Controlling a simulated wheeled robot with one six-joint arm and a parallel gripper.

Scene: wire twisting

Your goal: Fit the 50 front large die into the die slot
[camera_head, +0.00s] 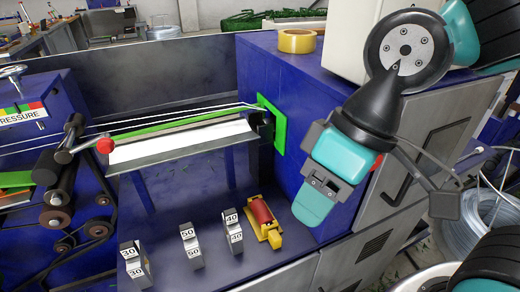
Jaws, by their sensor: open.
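Two grey die blocks marked 50 stand close together on the blue deck; the front one (196,259) is nearer the camera. A pair marked 30 (136,271) stands to their left and a pair marked 40 (236,238) to their right. My gripper (314,205) is at the right, beside the blue cabinet and apart from the dies. It is open and nothing shows in it. A bright green plate (280,127) on the cabinet's left face has the wires running to it. I cannot tell which opening is the die slot.
A yellow tool with a red roller (263,214) stands right of the dies. A tilted tray (185,147) spans above the deck, with white wires (165,122) over it. A red knob (105,145) is at its left end. Yellow tape (296,41) lies on the cabinet.

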